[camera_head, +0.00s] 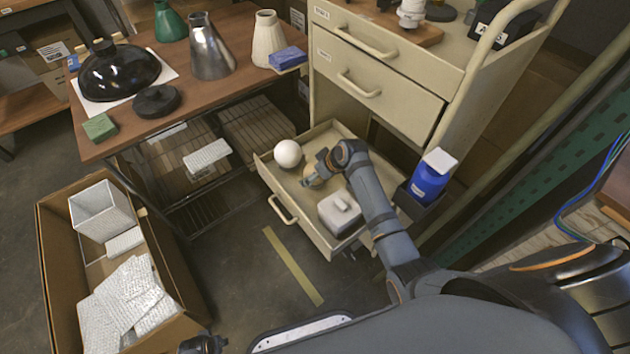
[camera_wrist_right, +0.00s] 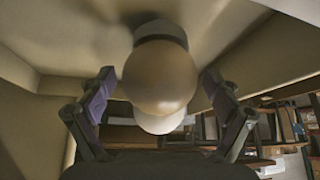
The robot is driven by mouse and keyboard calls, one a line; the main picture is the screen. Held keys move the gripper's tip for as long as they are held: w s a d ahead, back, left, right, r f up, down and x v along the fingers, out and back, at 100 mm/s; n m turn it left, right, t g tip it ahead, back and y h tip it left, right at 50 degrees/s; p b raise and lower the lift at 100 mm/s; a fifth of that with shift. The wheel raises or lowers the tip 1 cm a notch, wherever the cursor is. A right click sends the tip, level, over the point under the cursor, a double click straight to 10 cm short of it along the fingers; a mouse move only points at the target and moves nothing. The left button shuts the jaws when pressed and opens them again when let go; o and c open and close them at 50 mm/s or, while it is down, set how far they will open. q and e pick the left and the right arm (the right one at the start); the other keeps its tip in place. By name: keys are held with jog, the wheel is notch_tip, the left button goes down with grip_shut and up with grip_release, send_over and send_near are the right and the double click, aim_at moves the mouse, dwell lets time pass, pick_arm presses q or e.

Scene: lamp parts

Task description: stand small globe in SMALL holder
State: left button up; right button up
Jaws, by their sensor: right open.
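A small beige globe (camera_head: 309,175) is in the open drawer, partly hidden by my right gripper (camera_head: 318,170). In the right wrist view the globe (camera_wrist_right: 160,78) lies between the two spread fingers of my right gripper (camera_wrist_right: 158,80), with gaps at both sides. A dark piece at the bottom edge, likely my left gripper (camera_head: 203,344), is barely visible.
The drawer (camera_head: 279,209) also holds a pale block-like object (camera_head: 339,211) near its front right. The drawer walls and cabinet (camera_head: 375,75) are close around my right arm. A carton (camera_head: 45,232) stands at left.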

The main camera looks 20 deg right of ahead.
jog(key=v, duration=0.7)
jog(key=shift+r, duration=0.2)
jog(key=shift+s, duration=0.1)
